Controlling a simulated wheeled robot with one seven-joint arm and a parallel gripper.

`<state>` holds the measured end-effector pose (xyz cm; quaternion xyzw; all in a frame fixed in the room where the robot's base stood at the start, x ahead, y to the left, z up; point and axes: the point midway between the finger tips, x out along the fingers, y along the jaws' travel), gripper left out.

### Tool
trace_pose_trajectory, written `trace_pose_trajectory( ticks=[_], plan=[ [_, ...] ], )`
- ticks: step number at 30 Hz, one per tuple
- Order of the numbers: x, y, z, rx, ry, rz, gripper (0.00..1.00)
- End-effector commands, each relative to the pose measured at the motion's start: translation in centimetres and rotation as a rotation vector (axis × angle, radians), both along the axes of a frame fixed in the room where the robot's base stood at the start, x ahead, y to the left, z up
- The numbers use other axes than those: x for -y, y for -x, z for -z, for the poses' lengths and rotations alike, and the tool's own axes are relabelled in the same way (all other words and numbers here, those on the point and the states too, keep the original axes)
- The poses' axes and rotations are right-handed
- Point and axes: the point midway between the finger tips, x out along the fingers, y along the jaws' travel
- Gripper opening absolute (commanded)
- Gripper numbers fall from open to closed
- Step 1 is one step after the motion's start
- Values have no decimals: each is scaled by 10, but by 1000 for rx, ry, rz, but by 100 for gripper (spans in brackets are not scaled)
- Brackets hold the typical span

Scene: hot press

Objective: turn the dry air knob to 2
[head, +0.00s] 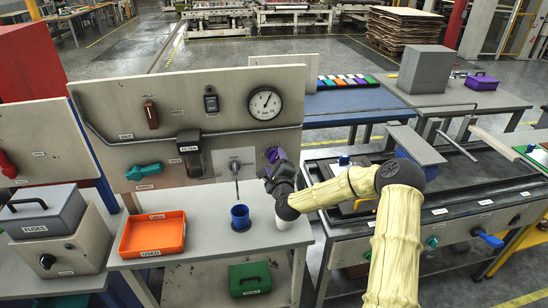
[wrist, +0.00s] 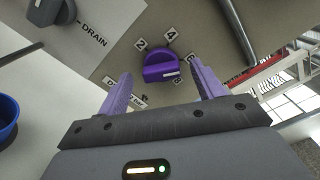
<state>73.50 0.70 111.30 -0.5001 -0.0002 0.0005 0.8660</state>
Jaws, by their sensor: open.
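The purple dry air knob (wrist: 160,66) is on the grey panel, with number labels around it; I can read 2 (wrist: 140,44), 4 (wrist: 171,33) and 8. A label at the right is partly hidden by a finger. A white patch shows on the knob's lower right; I cannot tell exactly where it points. In the head view the knob (head: 272,154) shows behind my gripper. My gripper (wrist: 163,84) is open and empty. Its two purple fingers stand left and right of the knob, apart from it, reaching toward the panel. A label (wrist: 125,98) below the knob is partly covered.
A drain knob (wrist: 52,12) is at the upper left in the wrist view. Below are a blue cup (head: 240,220), a white cylinder (head: 284,218) and an orange tray (head: 153,250). A gauge (head: 265,103) is above.

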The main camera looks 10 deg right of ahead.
Motion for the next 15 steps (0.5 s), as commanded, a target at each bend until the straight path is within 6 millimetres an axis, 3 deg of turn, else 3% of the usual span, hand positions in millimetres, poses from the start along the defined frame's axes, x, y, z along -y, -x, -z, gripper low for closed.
trace_pose_trajectory(
  ticks=[6,15],
  plan=[
    [0,-18,-1,0,0,0,67],
    [0,-20,0,0,0,0,67]
  ],
)
